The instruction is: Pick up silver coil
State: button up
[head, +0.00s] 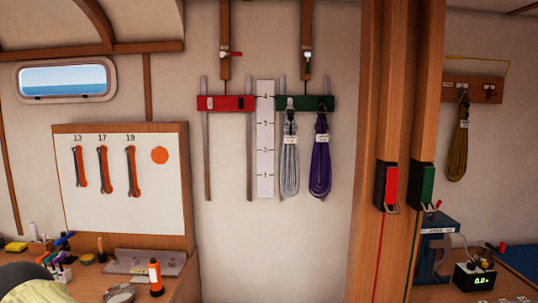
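The silver coil (289,165) hangs from a hook on the green bar (303,103) on the wall, right of centre in the head view. It is a long looped bundle of grey line with a small white label near its top. A purple coil (320,160) with a white label hangs close beside it on the right, from the same bar. My gripper is not in view.
A red bar (226,103) without coils and a numbered white scale (265,140) are left of the coils. A wooden post (368,150) stands to their right. A brown coil (457,147) hangs farther right. Cluttered worktops with an orange flashlight (155,278) lie below left.

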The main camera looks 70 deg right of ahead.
aim_at(289, 170)
jog(key=z, duration=0.5)
jog(key=i, duration=1)
jog(key=z, duration=1.45)
jog(key=i, duration=0.5)
jog(key=z, duration=0.4)
